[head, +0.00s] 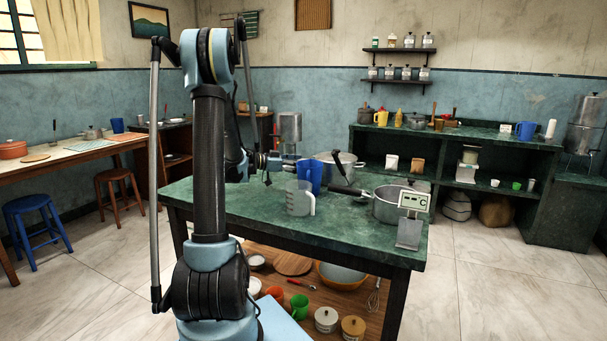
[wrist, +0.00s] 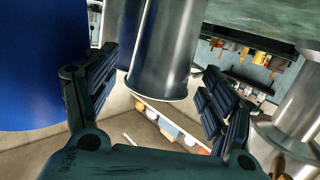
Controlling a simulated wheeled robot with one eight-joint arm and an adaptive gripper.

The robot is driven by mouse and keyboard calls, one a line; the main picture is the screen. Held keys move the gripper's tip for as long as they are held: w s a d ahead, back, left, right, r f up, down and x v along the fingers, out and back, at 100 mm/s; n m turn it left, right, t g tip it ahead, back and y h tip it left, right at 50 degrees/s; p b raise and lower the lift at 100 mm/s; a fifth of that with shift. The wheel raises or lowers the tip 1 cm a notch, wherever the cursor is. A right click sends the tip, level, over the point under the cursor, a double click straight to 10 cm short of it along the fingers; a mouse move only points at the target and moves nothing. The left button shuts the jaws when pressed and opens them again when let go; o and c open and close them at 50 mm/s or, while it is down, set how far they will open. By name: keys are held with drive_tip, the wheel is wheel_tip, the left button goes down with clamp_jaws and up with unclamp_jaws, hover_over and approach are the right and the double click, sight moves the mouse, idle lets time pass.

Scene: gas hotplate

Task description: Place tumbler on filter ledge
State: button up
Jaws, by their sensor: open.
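In the wrist view, which looks tipped over, a steel tumbler (wrist: 165,50) stands between the two fingers of my gripper (wrist: 160,98). The fingers are spread apart, with visible room on the right side. In the head view my gripper (head: 275,166) is low over the back left of the green table, left of the blue jug; the tumbler is not clearly visible there. A tall two-part steel vessel (head: 585,125), which looks like a filter, stands at the far right. I cannot make out its ledge clearly.
The blue jug (head: 310,174) is close by and fills the left of the wrist view (wrist: 40,65). A clear measuring jug (head: 299,200), pots (head: 391,205) and a scale (head: 410,229) occupy the green table (head: 270,232). A flanged metal vessel (wrist: 302,105) is at the wrist view's right.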

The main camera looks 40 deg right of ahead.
drive_tip(key=shift+d, duration=0.2)
drive_tip(key=c, duration=1.2)
drive_tip(key=shift+c, duration=0.2)
wheel_tip(320, 180, up, 18)
